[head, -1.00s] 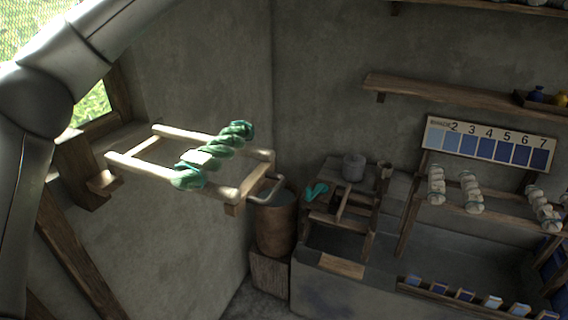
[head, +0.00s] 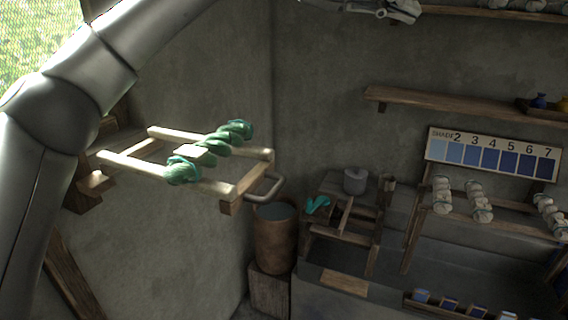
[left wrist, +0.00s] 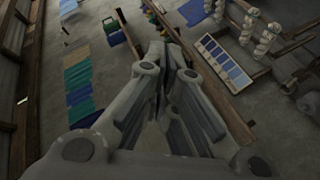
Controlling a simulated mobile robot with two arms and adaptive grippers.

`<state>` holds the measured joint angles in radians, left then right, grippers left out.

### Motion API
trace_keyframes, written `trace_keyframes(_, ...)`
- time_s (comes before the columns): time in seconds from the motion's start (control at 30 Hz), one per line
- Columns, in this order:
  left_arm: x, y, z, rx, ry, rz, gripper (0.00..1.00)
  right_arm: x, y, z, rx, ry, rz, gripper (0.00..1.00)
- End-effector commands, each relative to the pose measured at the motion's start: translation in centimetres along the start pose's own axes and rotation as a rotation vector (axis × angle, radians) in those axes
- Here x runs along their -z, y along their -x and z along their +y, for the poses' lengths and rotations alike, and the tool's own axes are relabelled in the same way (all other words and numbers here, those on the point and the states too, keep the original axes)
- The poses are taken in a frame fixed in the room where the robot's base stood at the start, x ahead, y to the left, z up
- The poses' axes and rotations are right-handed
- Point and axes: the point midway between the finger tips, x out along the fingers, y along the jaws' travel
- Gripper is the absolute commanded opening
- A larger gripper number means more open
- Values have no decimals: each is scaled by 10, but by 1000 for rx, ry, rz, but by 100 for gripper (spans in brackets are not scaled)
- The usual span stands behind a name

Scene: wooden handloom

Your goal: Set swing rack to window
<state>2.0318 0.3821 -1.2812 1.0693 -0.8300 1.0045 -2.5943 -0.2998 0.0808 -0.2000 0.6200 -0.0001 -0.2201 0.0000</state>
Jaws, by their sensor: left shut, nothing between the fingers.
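The swing rack (head: 240,185) is a wooden frame with two pale rails, held out from the left wall beside the bright window (head: 40,45). A twisted green skein (head: 215,148) lies across its rails. A grey loop handle (head: 265,188) is on its right end. My left arm comes in from the left and leaves the picture at the top. My left gripper (head: 405,10) shows at the top edge, apart from the rack and its handle. It also fills the middle of the left wrist view (left wrist: 165,55), shut and empty. My right gripper is not in view.
A barrel (head: 275,240) stands below the rack's handle. A wooden stand (head: 340,215) with a grey pot (head: 355,180) is right of it. A shelf (head: 440,105), a blue shade board (head: 490,155) and hanging pale skeins (head: 480,200) are at the right.

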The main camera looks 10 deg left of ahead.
Motion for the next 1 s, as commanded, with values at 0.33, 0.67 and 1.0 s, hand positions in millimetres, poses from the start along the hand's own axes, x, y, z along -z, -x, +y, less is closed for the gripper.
trace_keyframes(0.33, -45, 20, -127, 581, -153, -206, 0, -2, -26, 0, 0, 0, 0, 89)
trace_keyframes(0.67, -59, 80, -191, 1010, -137, -300, 0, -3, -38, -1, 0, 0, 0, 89)
trace_keyframes(1.0, -60, 93, -198, 1086, -122, -313, 0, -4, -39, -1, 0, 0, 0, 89)
